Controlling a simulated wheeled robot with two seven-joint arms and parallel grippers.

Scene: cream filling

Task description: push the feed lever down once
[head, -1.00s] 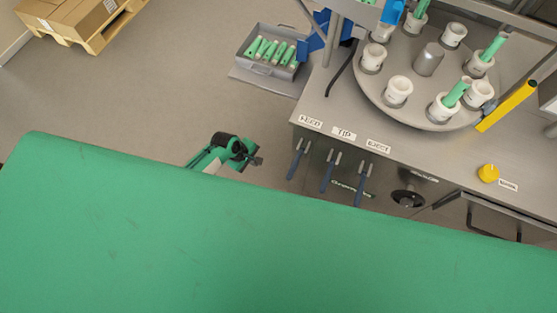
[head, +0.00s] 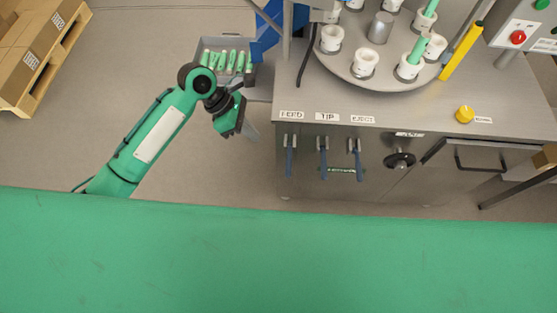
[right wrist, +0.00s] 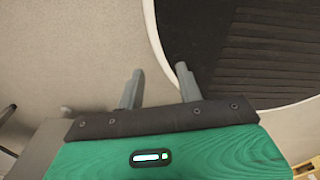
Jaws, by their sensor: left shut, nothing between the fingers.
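The feed lever (head: 289,160) is the leftmost of three blue-handled levers on the front of the steel machine, under the FEED label (head: 291,114). It hangs downward from its mount. My left gripper (head: 252,134) is shut and empty, to the left of the feed lever and apart from it in the head view. My right gripper (right wrist: 158,78) shows in the right wrist view with its two fingers apart and nothing between them. It is not in the head view.
The tip lever (head: 323,160) and eject lever (head: 356,160) hang close to the right. A round handwheel (head: 399,160) and a yellow knob (head: 465,114) are farther right. A grey tray (head: 249,75) of green tubes lies behind my left arm. Cardboard boxes (head: 30,50) stand far left.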

